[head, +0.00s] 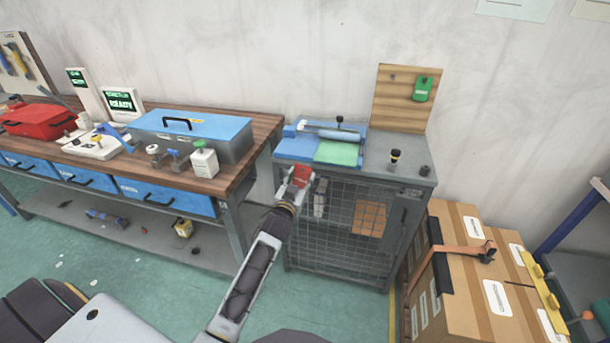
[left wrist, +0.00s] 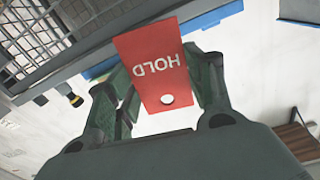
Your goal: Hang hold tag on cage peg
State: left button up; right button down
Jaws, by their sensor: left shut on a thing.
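The red hold tag (head: 301,173) is held by my left gripper (head: 294,183), in front of the cage's upper left front corner. In the left wrist view the tag (left wrist: 155,50) sits between the two dark green fingers of my left gripper (left wrist: 168,85). Its white word HOLD appears upside down, and its hole is at the end nearer the palm. The grey mesh cage (head: 345,235) stands beside the workbench. A wooden board (head: 405,100) rises from its back, with a small peg (head: 392,77) at upper left and a green tag (head: 423,88) at right. My right gripper is out of view.
The cage top holds a blue tray (head: 293,149), a green pad (head: 338,153) and a black-topped knob (head: 395,158). A blue-lidded toolbox (head: 190,127) stands on the workbench at left. A cardboard box (head: 470,285) stands to the cage's right.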

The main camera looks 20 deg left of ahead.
aim_at(300, 187)
pick_arm(q)
jog(key=f, duration=0.4)
jog(key=shift+w+a+f, duration=0.15)
jog(key=shift+a, duration=0.2)
jog(key=shift+a+f+y, duration=0.15)
jog(key=shift+f+y, duration=0.15)
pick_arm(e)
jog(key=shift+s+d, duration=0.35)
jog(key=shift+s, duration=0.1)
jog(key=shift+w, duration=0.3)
